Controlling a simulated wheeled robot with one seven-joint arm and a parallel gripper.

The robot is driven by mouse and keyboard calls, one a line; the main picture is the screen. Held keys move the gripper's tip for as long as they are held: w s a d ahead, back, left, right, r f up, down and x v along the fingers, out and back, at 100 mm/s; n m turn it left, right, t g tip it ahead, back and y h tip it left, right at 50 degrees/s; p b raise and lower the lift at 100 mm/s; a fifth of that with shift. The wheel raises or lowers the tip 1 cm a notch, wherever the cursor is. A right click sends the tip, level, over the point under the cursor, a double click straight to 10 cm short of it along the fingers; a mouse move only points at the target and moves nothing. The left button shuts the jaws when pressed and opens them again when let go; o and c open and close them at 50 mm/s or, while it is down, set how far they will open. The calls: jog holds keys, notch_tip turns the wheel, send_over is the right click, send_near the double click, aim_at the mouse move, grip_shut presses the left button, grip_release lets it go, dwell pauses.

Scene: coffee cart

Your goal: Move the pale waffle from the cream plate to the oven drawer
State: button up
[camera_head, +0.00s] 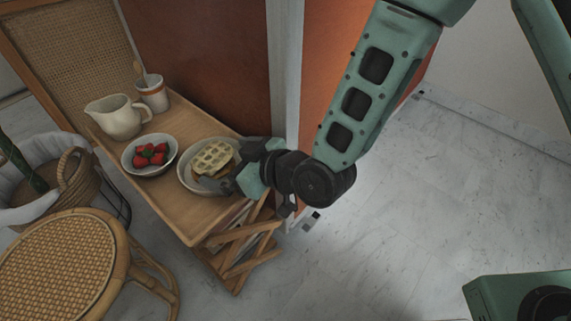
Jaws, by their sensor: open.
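The pale waffle (212,157) lies on the cream plate (186,182) at the right end of the wooden table. It seems to rest on something browner, partly hidden behind my gripper. My gripper (212,182) is open at the plate's right side, its fingers low over the plate and close to the waffle's near edge. Whether a finger touches the waffle cannot be told. My wrist hides the plate's right rim. No oven drawer can be made out in this view.
On the wooden table (180,217) stand a bowl (128,165) of strawberries, a cream jug (117,117) and a cup (152,95) with a spoon. A woven stool (60,265) and a basket (75,185) are at left. An orange panel rises behind.

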jog(key=p+v, duration=1.5)
jog(key=shift+s+d+r+p, duration=0.15)
jog(key=shift+s+r+p, duration=0.05)
jog(key=shift+s+p, duration=0.2)
jog(key=w+d+r+g+h, duration=0.2)
jog(key=d+r+g+h, duration=0.2)
jog(key=r+h, duration=0.4)
jog(key=s+d+r+m+g+h, duration=0.2)
jog(key=s+d+r+m+h, duration=0.1)
jog(key=s+d+r, duration=0.5)
notch_tip(320, 180, up, 5)
jog(key=shift+s+d+f+m+g, duration=0.1)
jog(key=shift+s+d+m+g, duration=0.25)
jog(key=shift+s+m, duration=0.55)
